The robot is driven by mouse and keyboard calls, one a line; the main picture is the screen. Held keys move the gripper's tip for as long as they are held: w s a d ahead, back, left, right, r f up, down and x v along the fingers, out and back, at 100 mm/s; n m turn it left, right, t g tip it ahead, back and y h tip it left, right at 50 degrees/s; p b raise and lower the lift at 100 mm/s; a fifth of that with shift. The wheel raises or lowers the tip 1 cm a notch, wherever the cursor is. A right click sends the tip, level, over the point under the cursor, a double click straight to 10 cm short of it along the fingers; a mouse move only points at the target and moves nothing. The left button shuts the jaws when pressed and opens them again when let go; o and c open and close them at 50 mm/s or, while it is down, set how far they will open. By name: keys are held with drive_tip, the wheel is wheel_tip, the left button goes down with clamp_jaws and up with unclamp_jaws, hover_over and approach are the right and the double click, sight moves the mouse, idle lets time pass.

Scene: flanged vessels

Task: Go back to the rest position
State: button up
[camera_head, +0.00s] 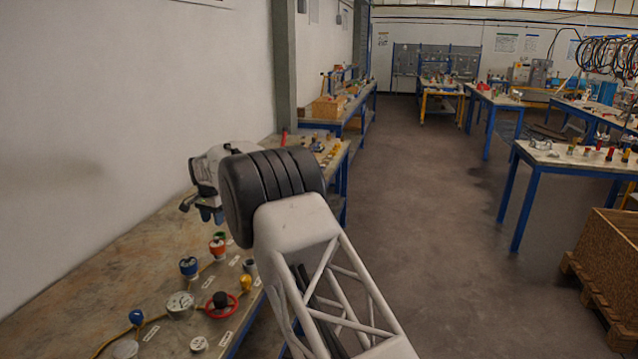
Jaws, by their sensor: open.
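My gripper (202,208) is at the left of the view, above the workbench (90,262) along the wall. It is open and nothing shows between its fingers. It is small and partly hidden behind the thick black joint of my own arm. I cannot make out a flanged vessel for certain.
The bench holds a red handwheel (221,303), a round gauge (180,304), a blue-topped fitting (189,267), a red-and-white fitting (217,246) and a blue knob (136,317). A wooden crate (610,262) stands at the right. The floor (430,210) between is clear.

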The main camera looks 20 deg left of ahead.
drive_tip(key=shift+d, duration=0.1)
drive_tip(key=s+d+r, duration=0.1)
drive_tip(key=d+r, duration=0.6)
drive_tip(key=d, duration=0.5)
drive_tip(key=s+d+r+t, duration=0.1)
drive_tip(key=d+r, duration=0.6)
drive_tip(key=d, duration=0.6)
drive_tip(key=s+d+r, duration=0.2)
drive_tip(key=d+r, duration=0.5)
drive_tip(key=d, duration=0.5)
drive_tip(key=s+d+r, duration=0.3)
drive_tip(key=s+d, duration=0.3)
drive_tip(key=d, duration=0.6)
drive_tip(key=s+d+r+n+t, duration=0.1)
drive_tip(key=s+d, duration=1.9)
drive_tip(key=s+d+f, duration=0.3)
drive_tip(key=s, duration=0.4)
drive_tip(key=s+d+f, duration=0.3)
drive_tip(key=s+d, duration=0.1)
drive_tip(key=s, duration=0.3)
drive_tip(key=s+d+f, duration=0.3)
drive_tip(key=s, duration=0.5)
drive_tip(key=shift+d+t, duration=0.3)
drive_tip(key=shift+d, duration=0.05)
